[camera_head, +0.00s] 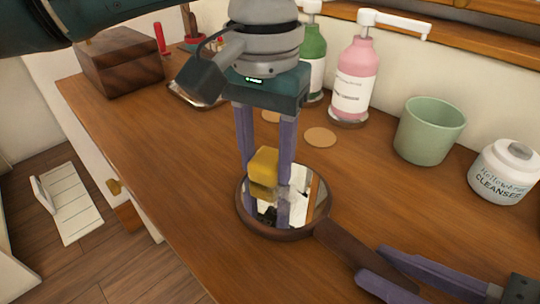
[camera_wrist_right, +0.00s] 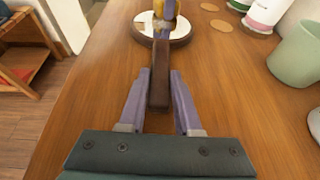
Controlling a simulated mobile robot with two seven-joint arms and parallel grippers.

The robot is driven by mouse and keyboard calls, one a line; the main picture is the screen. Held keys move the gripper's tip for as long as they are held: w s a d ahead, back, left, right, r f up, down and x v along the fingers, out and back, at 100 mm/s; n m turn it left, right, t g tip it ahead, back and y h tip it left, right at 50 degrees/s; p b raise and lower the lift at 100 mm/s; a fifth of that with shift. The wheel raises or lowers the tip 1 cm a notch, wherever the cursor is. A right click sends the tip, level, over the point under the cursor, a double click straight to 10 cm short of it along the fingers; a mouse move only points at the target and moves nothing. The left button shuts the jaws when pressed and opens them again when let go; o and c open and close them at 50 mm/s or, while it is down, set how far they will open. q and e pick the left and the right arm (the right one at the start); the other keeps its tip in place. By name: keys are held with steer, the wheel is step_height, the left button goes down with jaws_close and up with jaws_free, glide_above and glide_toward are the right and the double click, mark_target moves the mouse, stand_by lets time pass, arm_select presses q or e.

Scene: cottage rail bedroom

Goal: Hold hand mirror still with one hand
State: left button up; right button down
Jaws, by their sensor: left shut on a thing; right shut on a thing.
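The hand mirror has a round brown wooden rim (camera_head: 254,229) and lies face up on the wooden counter. Its dark handle (camera_head: 345,243) points toward the lower right. My right gripper (camera_head: 374,263) is at the handle's end, low over the counter. The right wrist view shows its fingers shut on the handle (camera_wrist_right: 159,88), one on each side. My left gripper (camera_head: 267,160) points down over the mirror glass, shut on a yellow block (camera_head: 264,163) that looks like a sponge. The glass reflects the block and fingers. I cannot tell whether the block touches the glass.
Behind the mirror stand a pink pump bottle (camera_head: 353,82), a green bottle (camera_head: 314,60), a green cup (camera_head: 429,131) and a white cleanser jar (camera_head: 505,171). A wooden box (camera_head: 120,60) is at the back left. Round coasters (camera_head: 320,137) lie flat. The counter's left front is clear.

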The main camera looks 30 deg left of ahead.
arm_select(q)
steer(key=shift+a, duration=0.15)
steer(key=shift+r, duration=2.95)
steer(key=shift+r, duration=1.5)
steer(key=shift+f, duration=0.1)
steer(key=shift+s+f, duration=0.15)
steer(key=shift+f, duration=1.55)
steer(key=shift+s+f, duration=0.15)
steer(key=shift+f, duration=1.5)
steer(key=shift+f, duration=1)
